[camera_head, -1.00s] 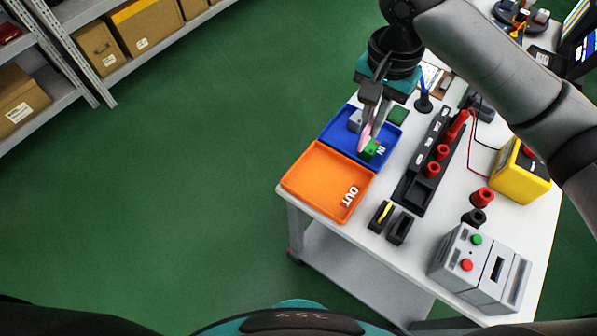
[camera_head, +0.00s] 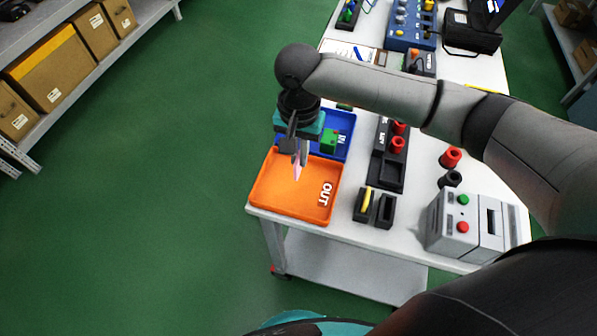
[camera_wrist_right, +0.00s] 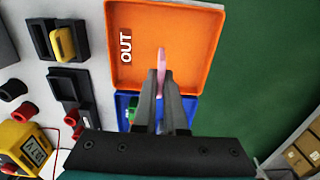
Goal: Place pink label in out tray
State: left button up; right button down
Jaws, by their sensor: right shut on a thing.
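The pink label (camera_head: 297,171) is a thin pink strip held between the fingertips of my right gripper (camera_head: 300,158). It points down over the orange out tray (camera_head: 268,204), which is marked OUT. In the right wrist view the pink label (camera_wrist_right: 161,60) sticks out past the fingers of my right gripper (camera_wrist_right: 163,98), with the orange tray (camera_wrist_right: 195,45) behind it. I cannot tell whether the label touches the tray floor. The blue tray (camera_head: 343,150) lies just behind, with a green block (camera_head: 330,140) in it, partly hidden by the gripper. My left gripper is not in view.
Right of the orange tray stand two small black holders, one with a yellow piece (camera_head: 367,199). A grey box with green and red buttons (camera_head: 452,222) is at the front right. A black rack with red cups (camera_head: 397,144) stands behind them.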

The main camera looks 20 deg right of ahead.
aim_at(299, 171)
notch_tip(299, 171, down, 6)
jog(key=shift+r+b, duration=0.2)
jog(key=shift+b, duration=0.5)
jog(key=c, duration=1)
grip_release()
jog(key=shift+f, duration=0.1)
notch_tip(299, 171, up, 12)
jog(key=p, duration=0.3)
